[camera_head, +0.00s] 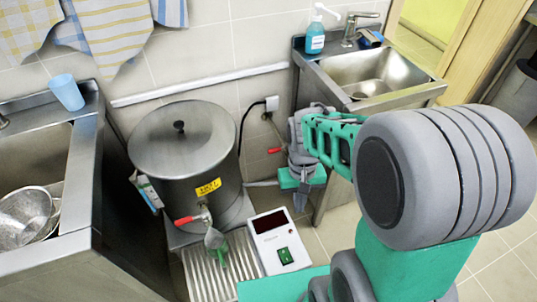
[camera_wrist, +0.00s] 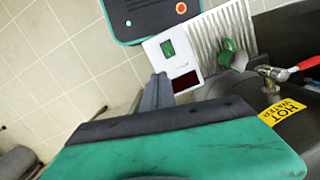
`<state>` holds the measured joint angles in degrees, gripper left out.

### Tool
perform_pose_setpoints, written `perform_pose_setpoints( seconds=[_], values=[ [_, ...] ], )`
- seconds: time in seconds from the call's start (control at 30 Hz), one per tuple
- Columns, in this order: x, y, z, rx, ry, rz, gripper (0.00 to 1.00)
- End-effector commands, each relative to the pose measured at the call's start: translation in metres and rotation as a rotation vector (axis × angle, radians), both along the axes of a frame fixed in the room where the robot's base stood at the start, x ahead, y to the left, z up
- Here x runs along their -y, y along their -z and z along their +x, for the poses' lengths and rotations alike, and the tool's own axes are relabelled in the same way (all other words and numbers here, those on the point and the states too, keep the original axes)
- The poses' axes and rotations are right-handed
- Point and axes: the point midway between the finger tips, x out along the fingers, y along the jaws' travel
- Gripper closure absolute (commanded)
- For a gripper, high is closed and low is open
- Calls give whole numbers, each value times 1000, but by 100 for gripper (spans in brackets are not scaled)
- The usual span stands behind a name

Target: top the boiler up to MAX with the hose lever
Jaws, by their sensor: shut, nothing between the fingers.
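The boiler (camera_head: 182,150) is a round steel pot with a lid and black knob, standing between the two sinks. Its yellow HOT WATER label (camera_wrist: 282,112) and red-handled front tap (camera_head: 187,219) show. A red lever (camera_head: 276,150) sits low on the wall right of the boiler, beside my gripper and apart from it. My gripper (camera_head: 258,184) is shut and empty, its fingers pointing left toward the boiler's lower right side. In the wrist view its grey fingers (camera_wrist: 157,92) point toward a white box. I see no MAX mark or water level; the lid hides the inside.
The white box (camera_head: 280,240) with dark display and green switch stands right of a ribbed drip tray (camera_head: 206,270). A grey and green piece (camera_head: 216,243) is below the tap. Sinks flank the boiler; the left holds a metal colander (camera_head: 25,215). A black cable runs to a wall socket (camera_head: 272,103).

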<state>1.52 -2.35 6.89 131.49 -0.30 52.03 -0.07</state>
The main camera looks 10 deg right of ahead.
Motion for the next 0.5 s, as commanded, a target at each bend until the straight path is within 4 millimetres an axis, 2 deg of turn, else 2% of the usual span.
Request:
perform_pose_setpoints(
  seconds=[0.03, 0.17, 0.27, 0.3, 0.37, 0.4, 0.47, 0.5],
  values=[
    [1, 36, 15, -28, 2, 3, 100],
    [2, 90, 69, -44, 0, 15, 100],
    [3, 128, 126, -9, -15, 28, 100],
    [3, 138, 152, 20, -25, 31, 100],
    [2, 141, 194, 78, -41, 39, 100],
    [2, 135, 224, 132, -58, 42, 100],
    [1, 115, 269, 227, -81, 43, 100],
    [0, 93, 298, 300, -98, 43, 100]
  ],
)
